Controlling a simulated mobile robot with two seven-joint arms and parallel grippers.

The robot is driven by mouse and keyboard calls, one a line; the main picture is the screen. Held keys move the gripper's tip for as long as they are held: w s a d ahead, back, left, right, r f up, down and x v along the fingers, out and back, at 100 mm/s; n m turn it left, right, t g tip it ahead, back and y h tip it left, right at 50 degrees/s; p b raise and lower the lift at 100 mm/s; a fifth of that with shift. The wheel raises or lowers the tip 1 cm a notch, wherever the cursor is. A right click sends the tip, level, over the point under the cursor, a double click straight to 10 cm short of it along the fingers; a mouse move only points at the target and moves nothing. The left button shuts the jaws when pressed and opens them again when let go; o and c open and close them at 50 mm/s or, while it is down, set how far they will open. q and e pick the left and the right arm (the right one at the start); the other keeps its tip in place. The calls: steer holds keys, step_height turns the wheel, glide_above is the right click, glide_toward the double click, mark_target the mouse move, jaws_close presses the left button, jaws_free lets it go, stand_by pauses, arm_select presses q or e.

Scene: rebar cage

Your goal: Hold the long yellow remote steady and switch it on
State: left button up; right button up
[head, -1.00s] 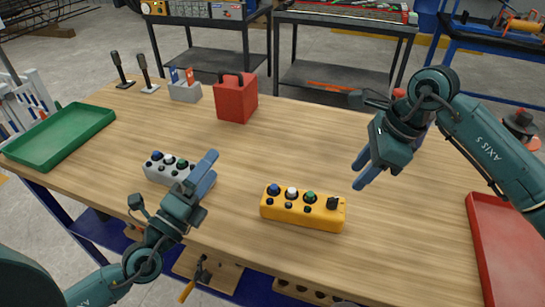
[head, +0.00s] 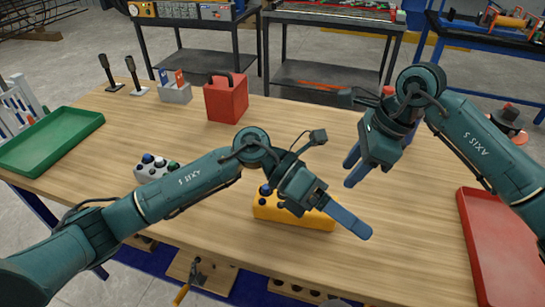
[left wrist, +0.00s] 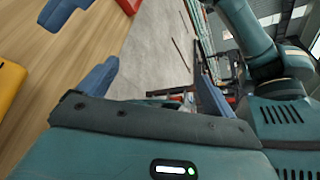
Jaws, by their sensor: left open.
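The long yellow remote (head: 314,221) lies on the table in the head view. My left gripper and wrist hide much of its top; only a blue button shows clearly at its left end. A yellow piece of it (left wrist: 8,72) shows at the left edge of the left wrist view. My left gripper (head: 357,229) is above the remote's right part, fingers pointing right and toward the near edge. In the left wrist view its fingers (left wrist: 160,88) are apart with nothing between them. My right gripper (head: 349,170) hangs behind and right of the remote, its two fingers apart and empty.
A grey button box (head: 152,170) sits left, partly behind my left arm. A green tray (head: 50,143) is at far left, a red tray (head: 490,240) at right. A red box (head: 226,98) and a grey block (head: 175,94) stand at the back.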

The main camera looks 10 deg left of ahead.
arm_select(q)
steer(key=w+a+f+m+t+y, duration=0.2)
steer(key=w+a+f+m+y, duration=0.15)
steer(key=a+y, duration=0.2)
steer(key=m+t+y, duration=0.3)
steer(key=y, duration=0.5)
glide_toward(272, 195)
step_height(272, 195, down, 12)
steer(key=shift+s+r, duration=0.1)
steer(key=shift+s, duration=0.05)
